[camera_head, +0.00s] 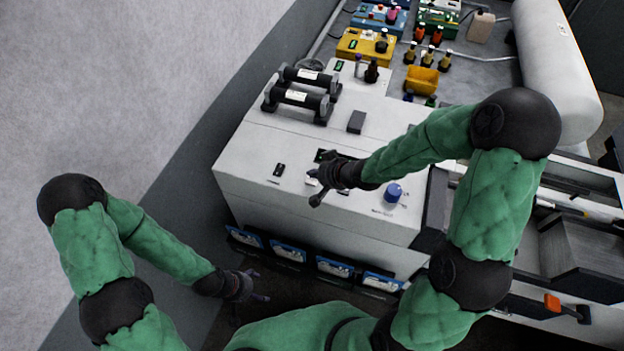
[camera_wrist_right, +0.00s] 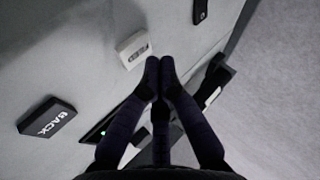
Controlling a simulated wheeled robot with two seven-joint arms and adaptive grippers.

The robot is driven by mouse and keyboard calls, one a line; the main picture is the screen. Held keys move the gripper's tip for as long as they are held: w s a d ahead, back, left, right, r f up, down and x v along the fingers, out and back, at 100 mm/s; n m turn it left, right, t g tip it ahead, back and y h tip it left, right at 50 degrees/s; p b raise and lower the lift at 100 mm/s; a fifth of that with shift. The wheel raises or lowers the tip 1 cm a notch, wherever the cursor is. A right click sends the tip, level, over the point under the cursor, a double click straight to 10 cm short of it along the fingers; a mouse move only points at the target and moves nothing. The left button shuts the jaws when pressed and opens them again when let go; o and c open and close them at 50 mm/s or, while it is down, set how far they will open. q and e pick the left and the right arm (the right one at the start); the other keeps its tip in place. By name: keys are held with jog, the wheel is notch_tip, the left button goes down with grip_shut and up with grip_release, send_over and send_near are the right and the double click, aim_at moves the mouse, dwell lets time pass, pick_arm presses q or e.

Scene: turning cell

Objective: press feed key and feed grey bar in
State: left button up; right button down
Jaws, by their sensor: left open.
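The feed key (camera_wrist_right: 132,50) is a white block marked FEED in the right wrist view, on the pale cabinet top. My right gripper (camera_wrist_right: 160,72) has its fingertips together with nothing seen between them. The tips are just beside the key in that view; I cannot tell whether they touch it. In the head view my right gripper (camera_head: 318,182) is over the front of the cabinet top. My left gripper (camera_head: 256,286) is open and empty, low in front of the cabinet. A thin pale bar (camera_head: 580,209) lies in the machine at right; I cannot tell whether it is the grey bar.
A black BACK key (camera_wrist_right: 47,118) is near the feed key. A blue knob (camera_head: 393,192) stands right of my right gripper. Two black rollers (camera_head: 300,97) and a dark block (camera_head: 356,122) are further back. Blue-framed panels (camera_head: 335,267) line the cabinet's lower front.

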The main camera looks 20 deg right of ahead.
jog(key=shift+f, duration=0.1)
dwell(0.7)
jog(key=shift+f, duration=0.3)
